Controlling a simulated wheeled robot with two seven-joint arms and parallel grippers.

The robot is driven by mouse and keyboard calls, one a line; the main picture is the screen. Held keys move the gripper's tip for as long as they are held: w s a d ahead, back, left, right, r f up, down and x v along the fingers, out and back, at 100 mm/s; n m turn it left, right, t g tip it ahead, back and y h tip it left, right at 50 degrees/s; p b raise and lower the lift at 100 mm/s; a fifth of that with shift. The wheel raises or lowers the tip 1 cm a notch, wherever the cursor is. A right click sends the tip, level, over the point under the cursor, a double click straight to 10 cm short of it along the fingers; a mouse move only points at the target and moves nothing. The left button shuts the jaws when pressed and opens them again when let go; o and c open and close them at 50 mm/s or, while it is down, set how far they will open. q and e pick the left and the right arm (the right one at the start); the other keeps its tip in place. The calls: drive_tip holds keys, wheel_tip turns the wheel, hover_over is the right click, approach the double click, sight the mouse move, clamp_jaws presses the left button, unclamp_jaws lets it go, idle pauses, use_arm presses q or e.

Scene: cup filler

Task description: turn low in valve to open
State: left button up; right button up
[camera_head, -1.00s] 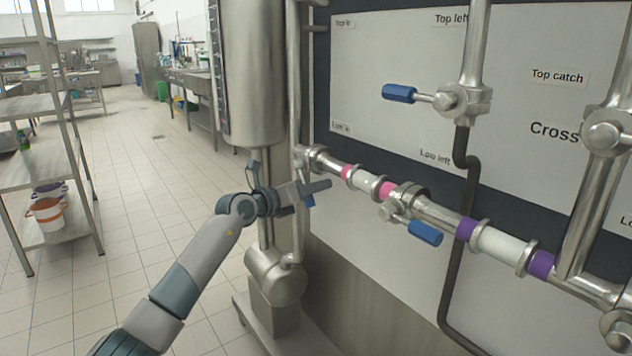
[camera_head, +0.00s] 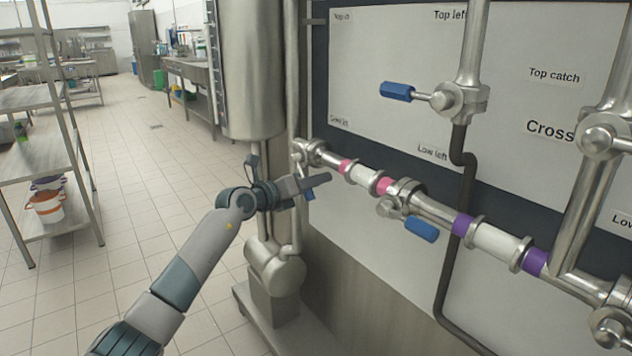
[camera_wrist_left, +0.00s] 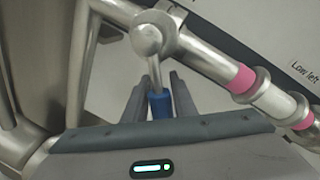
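The low in valve (camera_head: 309,153) sits at the left end of the horizontal pipe, below the small "Low in" label (camera_head: 339,122). Its blue handle (camera_head: 309,194) hangs downward, partly hidden by my gripper in the head view. My left gripper (camera_head: 307,194) is at this handle with its fingers apart. In the left wrist view the blue handle (camera_wrist_left: 159,104) stands between the two fingers (camera_wrist_left: 158,92), one on each side. A firm grip on it does not show. My right gripper is not in view.
Another blue-handled valve (camera_head: 421,229) is on the same pipe to the right, and one (camera_head: 397,91) is higher up. A steel tank (camera_head: 250,70) stands behind my left arm. A shelf rack (camera_head: 40,150) is at far left, with open tiled floor between.

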use_arm(q)
drive_tip(key=shift+o, duration=1.2)
